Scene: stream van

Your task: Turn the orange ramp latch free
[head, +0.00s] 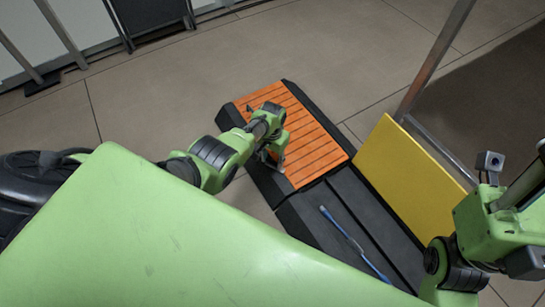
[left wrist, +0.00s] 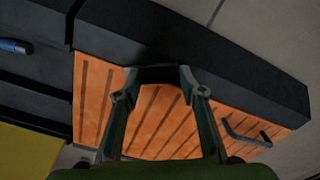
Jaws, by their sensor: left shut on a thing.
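An orange slatted ramp panel (head: 312,147) lies on a black base, and its slats also show in the left wrist view (left wrist: 92,105). My left gripper (head: 275,160) is at the panel's left side. In the left wrist view my left gripper (left wrist: 158,76) has its two fingertips on either side of a dark piece (left wrist: 158,73) at the panel's edge, and it is shut on that piece. The fingers and arm partly hide it, so I cannot tell its full shape. No separate orange latch can be made out.
A black trough (head: 372,222) adjoins the orange panel, with a thin blue-handled item (head: 343,230) in it. A yellow panel (head: 412,172) and a metal post (head: 435,60) stand to the right. A dark handle (left wrist: 245,135) sits farther along the panel. Tiled floor (head: 170,85) is clear behind.

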